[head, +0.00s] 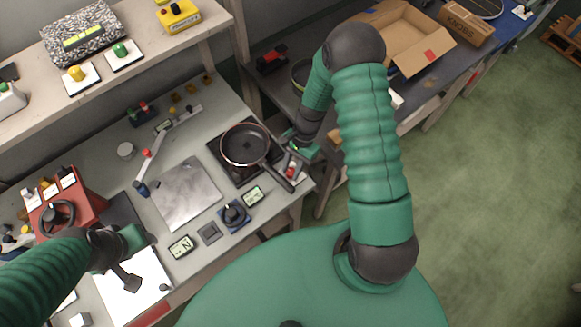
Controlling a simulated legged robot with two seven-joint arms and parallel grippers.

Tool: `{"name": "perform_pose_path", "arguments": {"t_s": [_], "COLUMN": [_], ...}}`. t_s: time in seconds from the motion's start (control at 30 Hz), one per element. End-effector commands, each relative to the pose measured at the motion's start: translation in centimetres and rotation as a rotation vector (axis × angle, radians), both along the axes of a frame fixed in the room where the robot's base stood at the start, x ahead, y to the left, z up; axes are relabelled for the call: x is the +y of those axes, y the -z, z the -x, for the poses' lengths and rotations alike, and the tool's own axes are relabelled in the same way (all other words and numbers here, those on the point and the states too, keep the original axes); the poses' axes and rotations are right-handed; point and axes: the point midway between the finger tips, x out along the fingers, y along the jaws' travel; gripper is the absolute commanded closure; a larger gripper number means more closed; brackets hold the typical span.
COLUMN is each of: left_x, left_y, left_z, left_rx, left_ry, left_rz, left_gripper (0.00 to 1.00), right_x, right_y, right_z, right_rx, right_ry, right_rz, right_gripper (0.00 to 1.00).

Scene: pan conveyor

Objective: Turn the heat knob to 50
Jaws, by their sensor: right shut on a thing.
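A black round dial knob (235,212) sits on a blue square base at the front edge of the grey bench. A small display (252,196) stands beside it, its digits too small to read. My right gripper (291,166) reaches down at the right end of the bench, shut on a small red-and-white knob-like piece (291,171) beside the pan handle. Which of the two knobs sets the heat is not clear. My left gripper (131,281) is over a white sheet at the lower left; its jaw opening cannot be made out.
A frying pan (245,145) stands on a black hot plate, its handle pointing to the lower right, close to my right gripper. A metal plate (185,193) lies to its left. A second display (181,247) and grey button (209,233) are at the front edge.

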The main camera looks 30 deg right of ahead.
Motion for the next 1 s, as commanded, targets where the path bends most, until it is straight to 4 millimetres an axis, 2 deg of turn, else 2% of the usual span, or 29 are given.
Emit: {"name": "perform_pose_path", "arguments": {"t_s": [0.2, 0.23, 0.4, 0.77, 0.87, 1.0], "left_x": [0.0, 0.0, 0.0, 0.0, 0.0, 0.0], "left_y": [0.0, 0.0, 0.0, 0.1, 0.3, 0.6], "left_z": [0.0, 0.0, 0.0, 0.0, 0.0, 0.0], "left_rx": [0.000, 0.000, 0.000, 0.000, 0.000, 0.000], "left_ry": [0.000, 0.000, 0.000, 0.000, 0.000, 0.000], "left_rz": [0.000, 0.000, 0.000, 0.000, 0.000, 0.000], "left_gripper": [0.51, 0.51, 0.51, 0.51, 0.51, 0.51], "right_x": [-0.2, -0.2, -0.1, -0.2, -0.9, -2.3], "right_y": [-0.1, -0.1, -0.1, -0.7, -2.1, -5.7], "right_z": [-0.4, -0.4, -0.3, -0.3, -0.6, -1.1], "right_rx": [-0.010, -0.010, -0.007, -0.006, -0.007, -0.009], "right_ry": [0.007, 0.007, 0.004, 0.003, 0.003, 0.004], "right_rz": [0.004, 0.004, 0.002, 0.000, 0.002, 0.002], "right_gripper": [1.00, 0.70, 0.50, 0.50, 0.50, 0.50]}}
